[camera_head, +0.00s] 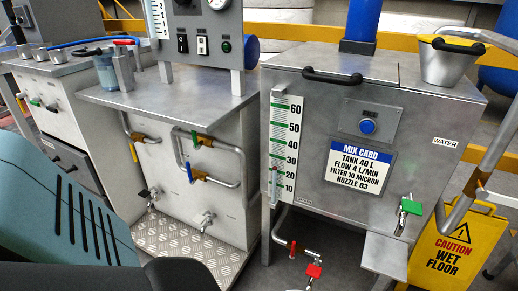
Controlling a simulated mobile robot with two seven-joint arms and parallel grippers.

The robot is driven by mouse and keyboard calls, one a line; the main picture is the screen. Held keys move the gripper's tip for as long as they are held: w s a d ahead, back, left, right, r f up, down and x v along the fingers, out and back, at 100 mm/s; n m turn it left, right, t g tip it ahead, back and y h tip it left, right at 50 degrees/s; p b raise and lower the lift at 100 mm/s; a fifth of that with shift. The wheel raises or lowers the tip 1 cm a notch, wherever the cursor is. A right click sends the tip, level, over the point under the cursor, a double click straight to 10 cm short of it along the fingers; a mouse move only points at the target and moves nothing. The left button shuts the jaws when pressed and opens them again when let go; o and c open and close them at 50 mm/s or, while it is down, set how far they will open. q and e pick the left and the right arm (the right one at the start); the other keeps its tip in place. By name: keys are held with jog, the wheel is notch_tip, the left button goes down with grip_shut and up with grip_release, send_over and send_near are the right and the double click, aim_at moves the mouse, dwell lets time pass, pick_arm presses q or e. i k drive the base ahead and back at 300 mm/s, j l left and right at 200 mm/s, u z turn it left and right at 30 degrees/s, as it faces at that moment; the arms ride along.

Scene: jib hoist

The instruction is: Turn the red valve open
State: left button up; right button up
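A red valve handle (313,270) sits low under the mix tank (430,105), near the bottom edge of the picture. A bent metal pipe (280,225) comes down from the tank towards it. A smaller red piece (293,248) shows on the pipe just left of and above this handle. I cannot tell which of the two red parts is the valve's lever, or how far it is turned. Neither of my grippers is in view, so nothing is seen touching the valve.
A green-handled tap (411,207) is on the tank front, above a small metal shelf (385,255). A yellow wet-floor sign (455,245) stands at right. A metal cabinet (180,165) with blue, green and yellow pipe handles stands left. A bucket (448,65) rests on the tank.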

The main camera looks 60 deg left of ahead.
aim_at(292, 256)
jog(key=i+j+u, duration=0.15)
jog(key=j+u, duration=0.15)
jog(key=u, duration=0.15)
jog(key=i+j+u, duration=0.15)
jog(key=u, duration=0.35)
jog(key=i+j, duration=0.05)
